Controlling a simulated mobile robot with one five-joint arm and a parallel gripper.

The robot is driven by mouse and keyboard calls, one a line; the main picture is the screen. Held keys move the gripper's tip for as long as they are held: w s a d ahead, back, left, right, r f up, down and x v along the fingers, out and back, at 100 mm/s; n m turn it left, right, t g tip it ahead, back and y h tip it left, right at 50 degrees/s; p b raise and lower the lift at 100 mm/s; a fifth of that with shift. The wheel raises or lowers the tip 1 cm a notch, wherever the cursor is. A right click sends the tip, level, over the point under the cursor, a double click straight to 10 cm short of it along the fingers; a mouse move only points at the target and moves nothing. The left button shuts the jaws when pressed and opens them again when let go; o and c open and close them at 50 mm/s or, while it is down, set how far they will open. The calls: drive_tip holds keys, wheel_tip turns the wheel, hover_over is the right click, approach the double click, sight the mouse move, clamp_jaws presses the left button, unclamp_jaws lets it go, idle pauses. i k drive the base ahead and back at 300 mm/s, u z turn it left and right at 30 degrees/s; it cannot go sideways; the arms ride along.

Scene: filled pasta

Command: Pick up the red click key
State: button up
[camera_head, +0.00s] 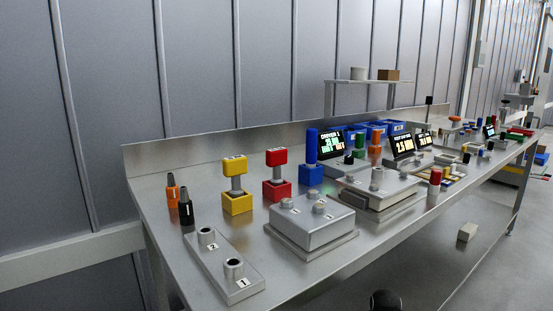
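The red click key (276,157) appears to be the red block-topped piece with a grey stem on the steel bench, left of centre. It stands upright in a red square base (277,190). A yellow piece of the same shape (235,167) stands in a yellow base (237,203) just to its left. A blue upright piece (312,146) in a blue base (311,174) stands to its right. My gripper is not recognisable in this view, and nothing is touching the red piece.
A grey block with several round studs (312,221) stands in front of the red base. A plate with two sockets (221,264) and orange and black pegs (186,213) are at left. Lit displays (332,144) stand behind. A dark rounded object (385,301) shows at the bottom edge.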

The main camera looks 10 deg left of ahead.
sight(275, 158)
drive_tip(key=u, duration=0.35)
drive_tip(key=k, duration=1.3)
drive_tip(key=u, duration=1)
drive_tip(key=i, duration=1.3)
drive_tip(key=u, duration=0.75)
